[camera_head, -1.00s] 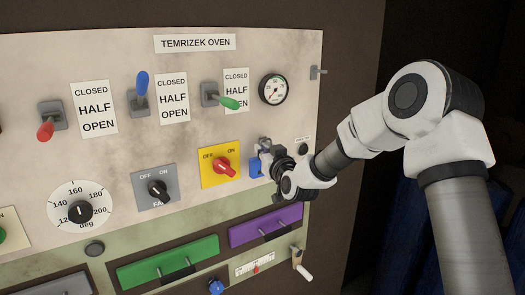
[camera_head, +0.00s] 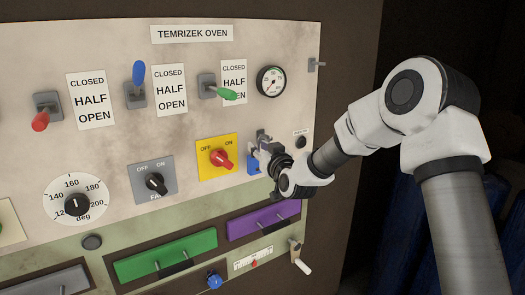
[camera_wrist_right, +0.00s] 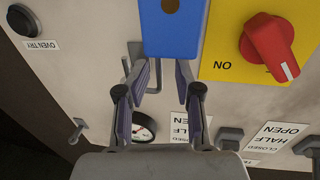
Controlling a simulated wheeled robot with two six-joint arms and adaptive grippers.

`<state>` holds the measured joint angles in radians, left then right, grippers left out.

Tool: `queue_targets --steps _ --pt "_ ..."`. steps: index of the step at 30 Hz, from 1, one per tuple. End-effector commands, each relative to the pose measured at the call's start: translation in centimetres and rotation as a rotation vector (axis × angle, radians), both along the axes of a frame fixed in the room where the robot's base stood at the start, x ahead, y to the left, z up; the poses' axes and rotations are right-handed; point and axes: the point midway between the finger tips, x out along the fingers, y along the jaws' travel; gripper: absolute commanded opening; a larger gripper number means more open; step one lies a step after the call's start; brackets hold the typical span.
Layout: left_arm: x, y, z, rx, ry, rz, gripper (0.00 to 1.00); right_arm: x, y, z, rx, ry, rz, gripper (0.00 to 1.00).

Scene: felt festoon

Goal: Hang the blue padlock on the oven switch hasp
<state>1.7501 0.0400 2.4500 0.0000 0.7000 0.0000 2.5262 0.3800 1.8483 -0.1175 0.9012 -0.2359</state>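The blue padlock (camera_head: 254,166) is against the panel just right of the yellow oven switch plate (camera_head: 205,172) with its red knob (camera_head: 222,159). The grey metal hasp (camera_head: 262,136) is just above it. The padlock body (camera_wrist_right: 172,28) also shows at the top of the upside-down wrist view. My right gripper (camera_head: 265,152) is at the hasp, at the padlock's upper end. In the wrist view its fingers (camera_wrist_right: 166,75) stand apart with a gap between the purple pads. They partly hide the shackle, so I cannot tell how it sits on the hasp. My left gripper is out of view.
The panel has a grey fan switch (camera_head: 156,184), three levers above, a round gauge (camera_head: 270,81) and a black button (camera_head: 301,142) right of the hasp. Space right of the panel is dark.

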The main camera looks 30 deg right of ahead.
Motion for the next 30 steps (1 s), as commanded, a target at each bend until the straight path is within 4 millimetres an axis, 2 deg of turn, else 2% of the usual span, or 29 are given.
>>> queue_targets --steps 5,12,16,20,30 --pt "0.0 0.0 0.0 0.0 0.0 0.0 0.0 -2.3 0.3 0.0 0.004 0.0 0.0 0.35" --pt "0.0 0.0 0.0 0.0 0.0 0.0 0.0 -8.5 1.1 0.1 0.005 -0.002 0.001 0.35" --pt "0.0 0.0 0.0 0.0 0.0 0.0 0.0 -10.8 1.4 0.1 0.003 -0.001 0.001 0.35" --pt "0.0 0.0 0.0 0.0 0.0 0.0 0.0 -11.7 1.6 0.1 0.0 -0.002 0.001 0.35" --pt "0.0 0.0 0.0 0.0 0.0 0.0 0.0 -11.8 1.6 0.1 -0.001 -0.002 0.001 0.35"
